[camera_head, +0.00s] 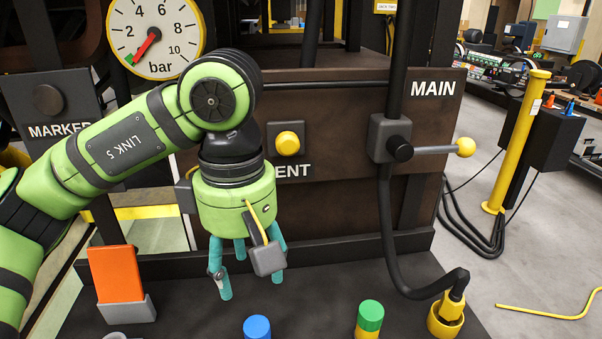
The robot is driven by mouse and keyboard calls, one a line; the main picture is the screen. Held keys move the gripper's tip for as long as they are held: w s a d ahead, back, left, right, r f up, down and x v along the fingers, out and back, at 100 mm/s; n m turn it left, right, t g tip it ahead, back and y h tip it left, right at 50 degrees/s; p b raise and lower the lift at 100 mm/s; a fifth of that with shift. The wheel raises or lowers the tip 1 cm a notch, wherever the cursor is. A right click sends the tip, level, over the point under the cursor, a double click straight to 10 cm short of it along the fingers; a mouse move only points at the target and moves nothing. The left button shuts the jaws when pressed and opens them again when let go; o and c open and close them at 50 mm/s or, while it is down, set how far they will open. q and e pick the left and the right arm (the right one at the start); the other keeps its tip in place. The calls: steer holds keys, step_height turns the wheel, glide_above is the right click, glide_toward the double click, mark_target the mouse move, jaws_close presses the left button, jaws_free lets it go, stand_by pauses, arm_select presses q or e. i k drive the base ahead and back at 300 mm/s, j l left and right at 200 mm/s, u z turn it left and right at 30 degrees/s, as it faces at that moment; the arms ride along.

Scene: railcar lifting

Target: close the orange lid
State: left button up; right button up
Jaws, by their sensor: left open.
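An orange lid (117,274) stands nearly upright at the left of the dark bench top, with a low grey base (128,310) at its foot. My left gripper (250,281), with teal fingers, comes in from the left on the green arm. It points down above the bench, to the right of the orange lid and apart from it. Its fingers are spread and nothing shows between them. My right gripper is not in view.
A blue knob (257,327) and a green-topped yellow cylinder (369,318) stand at the bench's front. A black hose runs to a yellow fitting (446,317) at the right. Behind are a yellow button (288,143), a lever (436,149) and a pressure gauge (155,35).

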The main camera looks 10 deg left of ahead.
mark_target(115, 270)
steer(key=k, duration=1.5)
